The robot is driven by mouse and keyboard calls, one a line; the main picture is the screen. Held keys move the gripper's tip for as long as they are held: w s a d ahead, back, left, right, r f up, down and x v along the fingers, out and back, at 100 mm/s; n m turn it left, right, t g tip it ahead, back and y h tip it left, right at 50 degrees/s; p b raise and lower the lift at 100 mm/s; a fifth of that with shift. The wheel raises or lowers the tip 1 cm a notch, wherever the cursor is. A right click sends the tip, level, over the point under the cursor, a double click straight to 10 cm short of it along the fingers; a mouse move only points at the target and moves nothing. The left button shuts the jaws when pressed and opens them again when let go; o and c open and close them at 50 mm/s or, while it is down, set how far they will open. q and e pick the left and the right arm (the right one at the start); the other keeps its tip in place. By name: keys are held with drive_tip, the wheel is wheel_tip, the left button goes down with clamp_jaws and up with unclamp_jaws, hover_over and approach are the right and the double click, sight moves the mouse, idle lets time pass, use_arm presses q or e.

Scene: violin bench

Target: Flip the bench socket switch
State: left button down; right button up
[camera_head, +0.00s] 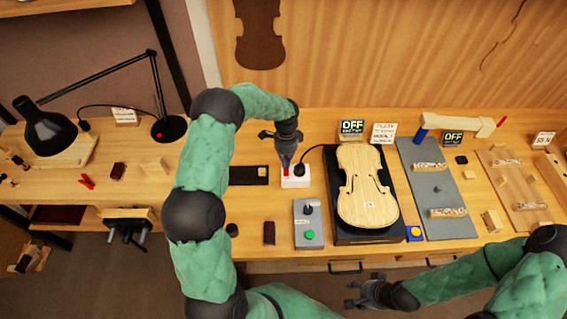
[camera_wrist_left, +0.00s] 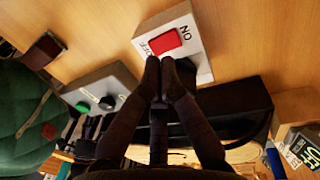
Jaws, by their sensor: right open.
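The bench socket is a small white box (camera_head: 296,183) on the bench, left of the violin body. In the left wrist view the box (camera_wrist_left: 187,25) shows a red rocker switch (camera_wrist_left: 164,41) between the letters ON and OFF. A black plug (camera_head: 299,170) with a cable sits in the socket beside the switch. My left gripper (camera_head: 287,160) points down just over the socket. In the left wrist view its fingertips (camera_wrist_left: 161,67) are together, empty, close beside the red switch; contact cannot be told. My right gripper (camera_head: 366,294) is open and empty in front of the bench edge.
A violin body (camera_head: 366,190) lies on a black base right of the socket. A grey control box (camera_head: 308,226) with a green button stands in front. A sign (camera_head: 352,127) behind reads OFF. A dark tray (camera_head: 244,175) lies to the left.

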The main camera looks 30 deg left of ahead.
use_arm(q)
drive_tip(key=r, duration=0.2)
drive_tip(key=a+r, duration=0.1)
drive_tip(key=shift+w+r, duration=0.3)
drive_tip(key=shift+r, duration=0.1)
wheel_tip(320, 180, up, 6)
hover_over(287, 171)
drive_tip(key=a, duration=0.1)
drive_tip(key=shift+w+r, duration=0.4)
drive_tip(key=shift+r, duration=0.05)
use_arm(e)
drive_tip(key=shift+a+r, duration=0.2)
drive_tip(key=shift+r, duration=0.25)
use_arm(q)
drive_tip(key=shift+a, duration=0.1)
drive_tip(key=d+b, duration=0.1)
drive_tip(key=b, duration=0.4)
drive_tip(key=shift+s+r, duration=0.1)
drive_tip(key=shift+s, duration=0.25)
use_arm(e)
wheel_tip(287, 171, down, 5)
